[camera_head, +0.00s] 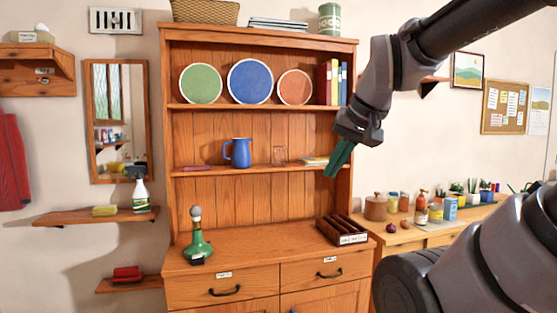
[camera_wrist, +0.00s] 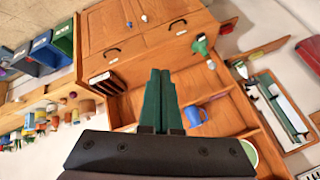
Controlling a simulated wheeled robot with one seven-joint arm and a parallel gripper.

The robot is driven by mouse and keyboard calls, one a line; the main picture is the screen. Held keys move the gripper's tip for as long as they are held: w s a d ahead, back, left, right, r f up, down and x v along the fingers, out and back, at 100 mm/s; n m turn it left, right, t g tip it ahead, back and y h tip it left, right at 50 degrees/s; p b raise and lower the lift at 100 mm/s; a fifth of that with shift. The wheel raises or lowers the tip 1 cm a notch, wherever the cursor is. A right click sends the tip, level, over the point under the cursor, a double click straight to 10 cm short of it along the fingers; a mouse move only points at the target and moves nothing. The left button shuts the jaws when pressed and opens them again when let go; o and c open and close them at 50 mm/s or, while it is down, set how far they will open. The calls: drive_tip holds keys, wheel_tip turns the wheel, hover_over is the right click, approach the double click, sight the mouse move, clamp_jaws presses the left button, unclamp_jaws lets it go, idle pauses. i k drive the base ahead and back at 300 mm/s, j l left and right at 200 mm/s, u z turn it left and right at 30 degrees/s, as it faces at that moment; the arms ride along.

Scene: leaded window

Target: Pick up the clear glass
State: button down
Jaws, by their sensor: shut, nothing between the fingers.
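The clear glass (camera_head: 279,155) stands upright on the middle shelf of the wooden hutch (camera_head: 265,205), right of a blue jug (camera_head: 238,153). It is small and see-through. My gripper (camera_head: 332,172) has green fingers pointing down and slightly left, and appears to the right of the glass in the head view. The fingers are shut and empty, apart from the glass. In the wrist view the fingers (camera_wrist: 160,74) show together in the middle, with the blue jug (camera_wrist: 195,115) just right of them. I cannot make out the glass there.
Plates (camera_head: 250,81) and upright books (camera_head: 332,82) stand above. A dark divided tray (camera_head: 341,230) and a green bottle (camera_head: 197,240) stand on the counter below, with bare counter between them.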

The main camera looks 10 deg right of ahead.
sight(280, 152)
drive_tip(key=i+j+z, duration=0.35)
drive_tip(key=i+j, duration=0.2)
drive_tip(key=i, duration=0.2)
drive_tip(key=i+j+z, duration=0.3)
drive_tip(key=i+j, duration=0.35)
drive_tip(key=j, duration=0.15)
